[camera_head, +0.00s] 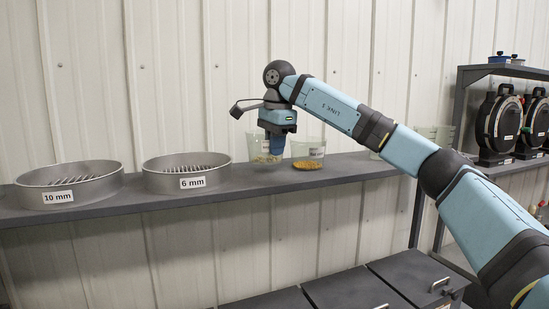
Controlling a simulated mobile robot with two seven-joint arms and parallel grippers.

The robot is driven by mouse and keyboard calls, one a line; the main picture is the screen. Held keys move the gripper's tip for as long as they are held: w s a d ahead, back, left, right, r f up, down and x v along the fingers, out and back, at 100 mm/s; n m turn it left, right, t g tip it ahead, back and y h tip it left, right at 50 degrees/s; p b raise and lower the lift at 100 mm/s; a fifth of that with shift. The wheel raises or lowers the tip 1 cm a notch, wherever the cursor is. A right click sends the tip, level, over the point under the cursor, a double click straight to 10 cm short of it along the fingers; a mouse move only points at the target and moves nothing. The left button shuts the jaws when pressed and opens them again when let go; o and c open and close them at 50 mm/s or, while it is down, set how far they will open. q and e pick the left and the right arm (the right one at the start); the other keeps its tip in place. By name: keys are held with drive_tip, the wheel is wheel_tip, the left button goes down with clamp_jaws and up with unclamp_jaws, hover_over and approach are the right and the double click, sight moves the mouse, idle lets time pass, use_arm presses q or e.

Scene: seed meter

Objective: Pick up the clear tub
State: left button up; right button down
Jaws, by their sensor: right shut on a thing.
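A clear tub (258,147) with a little pale material in its bottom stands at the shelf. My right gripper (277,148) reaches down from above and is shut on this tub at its right side; the fingers partly hide the wall. The tub's base looks level with the shelf top, and I cannot tell whether it is lifted. A second clear tub (313,149) with yellow grains and a white label stands just to the right of the gripper. My left gripper is not in view.
Two round metal sieves, labelled 10 mm (98,190) and 6 mm (154,179), stand left on the grey shelf (240,186). More clear containers (444,136) are partly behind my right arm. Black round units (499,124) stand on a rack at right. Dark lidded bins (350,290) are below.

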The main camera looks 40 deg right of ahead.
wheel_tip(320, 180, up, 17)
drive_tip(key=p, duration=0.2)
